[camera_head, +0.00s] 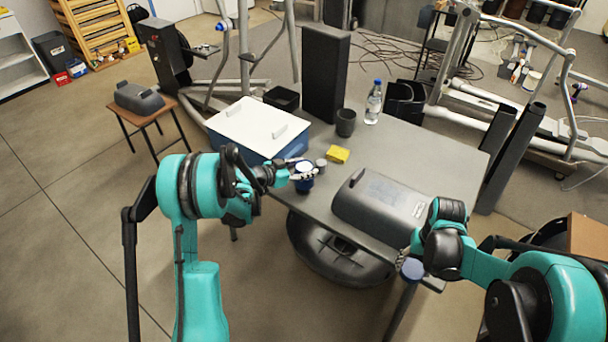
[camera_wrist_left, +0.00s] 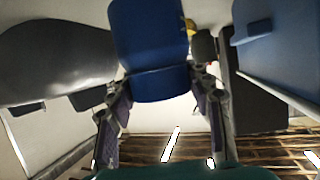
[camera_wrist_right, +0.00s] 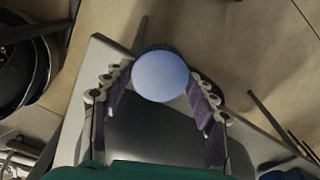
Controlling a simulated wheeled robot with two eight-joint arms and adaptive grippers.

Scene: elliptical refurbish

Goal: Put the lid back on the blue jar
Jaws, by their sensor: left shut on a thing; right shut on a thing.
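The blue jar (camera_head: 304,184) is above the table's near left edge, and its pale top shows in the head view. My left gripper (camera_head: 299,173) is shut on it; in the left wrist view the jar (camera_wrist_left: 150,50) sits between the fingers. The blue lid (camera_head: 412,269) is at the table's near right corner, well to the right of the jar and apart from it. My right gripper (camera_wrist_right: 160,84) is shut on the lid, whose round, flat, pale blue face (camera_wrist_right: 161,76) shows between the fingers. In the head view the right fingers are mostly hidden.
A grey case (camera_head: 375,200) lies on the table (camera_head: 440,155) between my grippers. A blue bin with a white cover (camera_head: 255,125), a small grey cup (camera_head: 321,165) and a yellow sponge (camera_head: 338,154) are near the jar. A bottle (camera_head: 374,104) and dark cup (camera_head: 345,123) stand farther back.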

